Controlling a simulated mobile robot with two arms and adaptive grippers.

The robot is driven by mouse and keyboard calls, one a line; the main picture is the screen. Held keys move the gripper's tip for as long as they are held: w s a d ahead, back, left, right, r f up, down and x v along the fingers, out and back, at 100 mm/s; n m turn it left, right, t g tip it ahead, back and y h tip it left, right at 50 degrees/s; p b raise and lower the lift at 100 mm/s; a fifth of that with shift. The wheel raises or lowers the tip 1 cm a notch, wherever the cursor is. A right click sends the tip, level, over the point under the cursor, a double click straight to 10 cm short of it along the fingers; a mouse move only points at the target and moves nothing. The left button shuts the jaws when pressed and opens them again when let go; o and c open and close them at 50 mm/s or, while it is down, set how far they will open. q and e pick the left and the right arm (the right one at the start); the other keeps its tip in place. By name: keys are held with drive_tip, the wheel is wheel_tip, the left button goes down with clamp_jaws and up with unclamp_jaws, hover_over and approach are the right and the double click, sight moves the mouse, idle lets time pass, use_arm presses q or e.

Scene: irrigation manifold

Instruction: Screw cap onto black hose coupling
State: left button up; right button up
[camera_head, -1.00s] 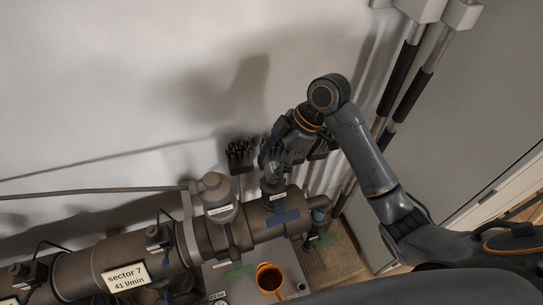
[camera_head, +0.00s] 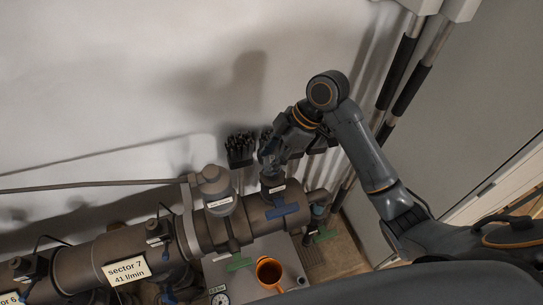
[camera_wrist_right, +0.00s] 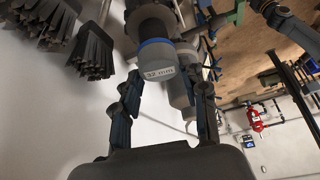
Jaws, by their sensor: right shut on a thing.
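My right gripper (camera_head: 268,163) is above a short upright fitting on the big pipe, and it also shows in the right wrist view (camera_wrist_right: 165,92). Its two fingers are shut on a grey cap (camera_wrist_right: 160,72) with a "32 mm" label, one finger on each side. A blue band (camera_wrist_right: 153,43) rings the far side of the cap, and a dark coupling (camera_wrist_right: 150,22) is in line behind it. The cap looks in contact with the coupling; I cannot tell whether the threads are engaged. In the head view the coupling is partly hidden by the gripper. My left gripper is not in view.
A grey capped fitting (camera_head: 216,188) stands just left of the gripper. A blue valve handle (camera_head: 283,211) and a green one (camera_head: 240,264) are below. Black brushes (camera_head: 240,147) hang behind on the wall. An orange mug (camera_head: 258,272) stands at the front.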

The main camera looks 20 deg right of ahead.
drive_tip(key=shift+w+d+r, duration=0.15)
clamp_jaws()
drive_tip(key=shift+r+m+t+p, duration=0.1)
drive_tip(key=shift+m+t+p, duration=0.2)
drive_tip(key=shift+m+p, duration=0.15)
drive_tip(key=shift+d+m+t+p, duration=0.1)
drive_tip(key=shift+m+t+p, duration=0.3)
drive_tip(key=shift+m+p, duration=0.35)
drive_tip(key=shift+m+h, duration=0.3)
drive_tip(key=shift+m, duration=0.1)
drive_tip(key=shift+w+m+t, duration=0.15)
drive_tip(key=shift+m+t, duration=0.45)
drive_tip(key=shift+m, duration=0.1)
drive_tip(key=m+t+h, duration=0.1)
drive_tip(key=m, duration=0.2)
drive_tip(key=shift+m, duration=0.3)
drive_tip(key=shift+m+t+h, duration=0.4)
drive_tip(key=shift+m+h, duration=0.1)
